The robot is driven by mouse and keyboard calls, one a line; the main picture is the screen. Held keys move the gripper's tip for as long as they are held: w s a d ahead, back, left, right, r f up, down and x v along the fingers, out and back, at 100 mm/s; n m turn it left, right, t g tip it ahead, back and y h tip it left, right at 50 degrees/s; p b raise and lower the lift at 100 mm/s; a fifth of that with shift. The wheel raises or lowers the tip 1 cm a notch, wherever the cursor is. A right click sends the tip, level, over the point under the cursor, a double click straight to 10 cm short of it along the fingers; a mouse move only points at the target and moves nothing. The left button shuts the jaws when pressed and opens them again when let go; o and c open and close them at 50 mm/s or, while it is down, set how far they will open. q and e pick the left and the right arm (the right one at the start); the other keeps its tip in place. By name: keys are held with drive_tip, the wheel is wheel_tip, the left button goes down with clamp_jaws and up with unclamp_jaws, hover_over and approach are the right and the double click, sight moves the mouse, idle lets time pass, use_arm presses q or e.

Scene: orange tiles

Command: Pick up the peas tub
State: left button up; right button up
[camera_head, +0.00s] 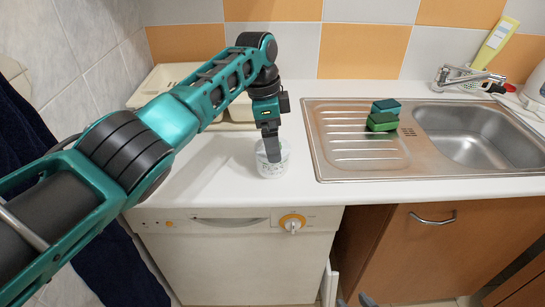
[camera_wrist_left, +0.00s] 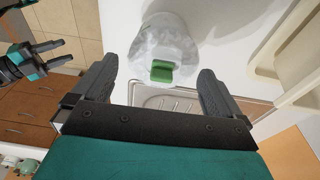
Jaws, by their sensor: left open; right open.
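The peas tub (camera_head: 273,170) is a small round white tub with faint green markings, upright on the white counter left of the sink. In the left wrist view the tub (camera_wrist_left: 163,38) is a pale rounded shape ahead of the jaws, roughly centred between them. My left gripper (camera_head: 272,156) points down at the tub and its finger covers part of it. It is open in the left wrist view (camera_wrist_left: 158,70), one finger towards each side; I cannot tell whether they touch the tub. My right gripper (camera_head: 357,300) shows only its tips at the bottom edge; it is open in the left wrist view (camera_wrist_left: 52,56).
A steel sink (camera_head: 318,155) with a drainboard is to the right, bearing stacked green sponges (camera_head: 383,116). A cream dish rack (camera_head: 150,88) stands behind my left arm. A tap (camera_head: 465,80) and yellow bottle (camera_head: 494,42) are at the back right. Counter around the tub is clear.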

use_arm(q)
drive_tip(key=shift+w+d+f, duration=0.1)
drive_tip(key=shift+d+f, duration=0.05)
drive_tip(key=shift+f, duration=2.5)
drive_tip(key=shift+c, duration=0.2)
drive_tip(key=c, duration=0.8)
drive_tip(key=shift+c, duration=0.2)
drive_tip(key=shift+r, duration=0.1)
wheel_tip(320, 180, up, 10)
drive_tip(key=shift+f, duration=0.1)
drive_tip(key=shift+f, duration=4)
drive_tip(key=shift+f, duration=0.15)
